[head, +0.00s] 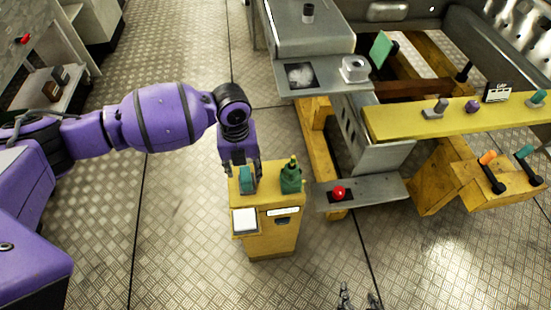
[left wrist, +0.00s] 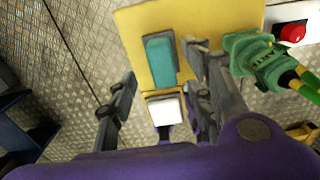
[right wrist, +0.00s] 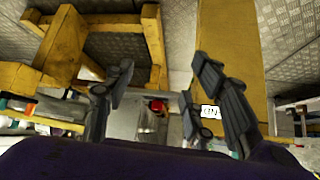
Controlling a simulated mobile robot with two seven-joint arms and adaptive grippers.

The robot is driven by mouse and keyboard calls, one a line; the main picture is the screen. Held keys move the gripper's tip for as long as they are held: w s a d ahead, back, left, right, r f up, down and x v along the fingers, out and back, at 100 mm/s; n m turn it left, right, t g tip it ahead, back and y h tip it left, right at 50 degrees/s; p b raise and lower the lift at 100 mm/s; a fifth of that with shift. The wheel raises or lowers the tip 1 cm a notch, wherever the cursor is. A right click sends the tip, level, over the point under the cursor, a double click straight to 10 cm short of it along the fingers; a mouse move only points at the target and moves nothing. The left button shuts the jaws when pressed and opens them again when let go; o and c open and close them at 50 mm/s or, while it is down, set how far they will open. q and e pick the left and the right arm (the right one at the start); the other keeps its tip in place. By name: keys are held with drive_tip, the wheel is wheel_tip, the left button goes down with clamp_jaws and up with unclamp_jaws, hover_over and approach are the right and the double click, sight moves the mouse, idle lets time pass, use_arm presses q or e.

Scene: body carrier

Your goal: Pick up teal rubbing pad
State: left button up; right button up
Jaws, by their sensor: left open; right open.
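The teal rubbing pad (head: 246,180) lies on top of the small yellow cabinet (head: 272,228). It also shows as a teal block (left wrist: 160,61) in the left wrist view, on the yellow top (left wrist: 130,25). My left gripper (head: 240,178) is right over the pad in the head view. In the left wrist view its fingers (left wrist: 160,70) are open on either side of the pad, with nothing held. Whether they touch the pad I cannot tell. My right gripper (head: 359,298) is at the bottom edge of the head view; its fingers are open and empty in the right wrist view (right wrist: 165,80).
A white block (head: 245,221) sits at the cabinet's front left. A grey ledge with a red button (head: 339,192) is to the right. The metal floor at left is clear.

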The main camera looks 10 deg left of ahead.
sight(245, 174)
use_arm(q)
drive_tip(key=shift+d+f, duration=0.1)
drive_tip(key=shift+f, duration=1.9)
clamp_jaws()
